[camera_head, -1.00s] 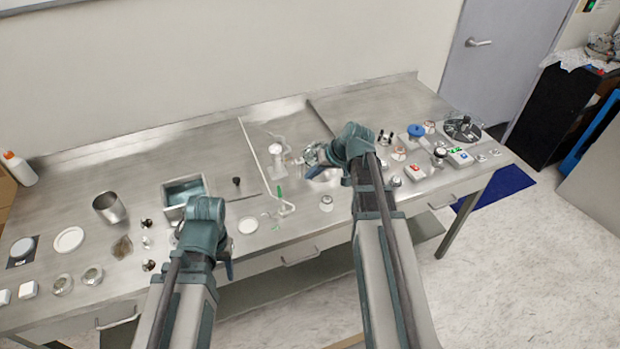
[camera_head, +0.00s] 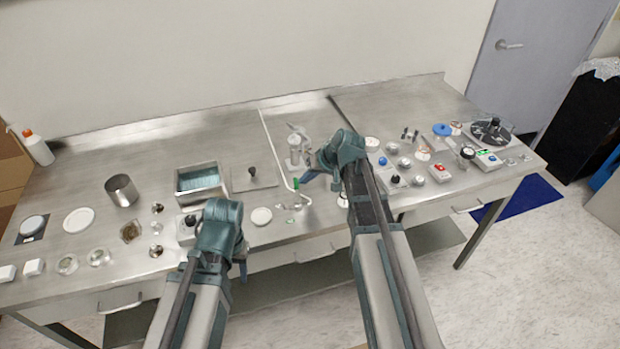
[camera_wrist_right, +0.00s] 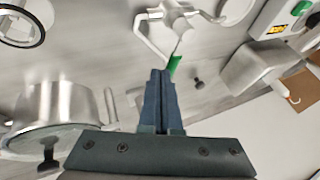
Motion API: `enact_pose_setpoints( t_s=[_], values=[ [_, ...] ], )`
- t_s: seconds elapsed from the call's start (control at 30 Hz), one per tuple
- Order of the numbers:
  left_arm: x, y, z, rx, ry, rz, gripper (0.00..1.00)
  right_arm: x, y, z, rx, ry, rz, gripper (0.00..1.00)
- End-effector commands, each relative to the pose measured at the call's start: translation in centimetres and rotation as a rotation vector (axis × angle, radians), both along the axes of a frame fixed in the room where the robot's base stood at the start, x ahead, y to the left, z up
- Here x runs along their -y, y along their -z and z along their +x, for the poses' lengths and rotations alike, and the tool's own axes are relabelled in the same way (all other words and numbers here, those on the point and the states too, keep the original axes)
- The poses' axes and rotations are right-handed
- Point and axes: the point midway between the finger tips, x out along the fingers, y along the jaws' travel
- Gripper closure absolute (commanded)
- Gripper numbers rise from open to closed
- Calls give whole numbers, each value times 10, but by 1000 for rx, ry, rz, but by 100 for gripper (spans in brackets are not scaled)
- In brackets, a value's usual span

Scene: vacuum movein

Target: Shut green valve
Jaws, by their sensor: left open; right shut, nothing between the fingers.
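The green valve (camera_head: 296,182) is a small green handle on thin white glassware near the table's middle. In the right wrist view the green handle (camera_wrist_right: 174,64) is just beyond and slightly right of my fingertips, with white tubing (camera_wrist_right: 165,25) behind it. My right gripper (camera_head: 307,177) is shut and empty, beside the green handle; its two fingers are pressed together in the wrist view (camera_wrist_right: 160,74). I cannot tell whether they touch the handle. My left gripper (camera_head: 242,270) hangs at the table's front edge, away from the valve, mostly hidden behind its own wrist.
A glass apparatus (camera_head: 296,150) stands behind the valve. A metal basin (camera_head: 203,177), a plate with a black knob (camera_head: 254,178) and a small white dish (camera_head: 261,216) are to the left. Several knobs and button boxes (camera_head: 439,172) crowd the right.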

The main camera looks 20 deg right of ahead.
Motion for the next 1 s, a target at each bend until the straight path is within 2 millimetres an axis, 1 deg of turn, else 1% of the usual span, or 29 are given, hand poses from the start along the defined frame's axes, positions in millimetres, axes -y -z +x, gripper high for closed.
enact_pose_setpoints(
  t_s=[0.27, 0.4, 0.47, 0.8, 1.0],
  values=[
    [0, 1, 0, 0, 0, 0, 50, -2, 1, 2, 0, -22, -1, 100],
    [0, 2, 0, 0, 0, 0, 50, -14, 2, 8, 0, -111, 0, 100],
    [0, 2, 0, 0, 0, 0, 50, -19, 2, 7, 0, -111, 0, 100],
    [0, 2, 0, 0, 0, 0, 50, -19, 2, 7, 1, -110, 2, 100],
    [0, 2, 0, 0, 0, 0, 50, -14, 2, 2, -1, -110, 3, 100]
  ],
)
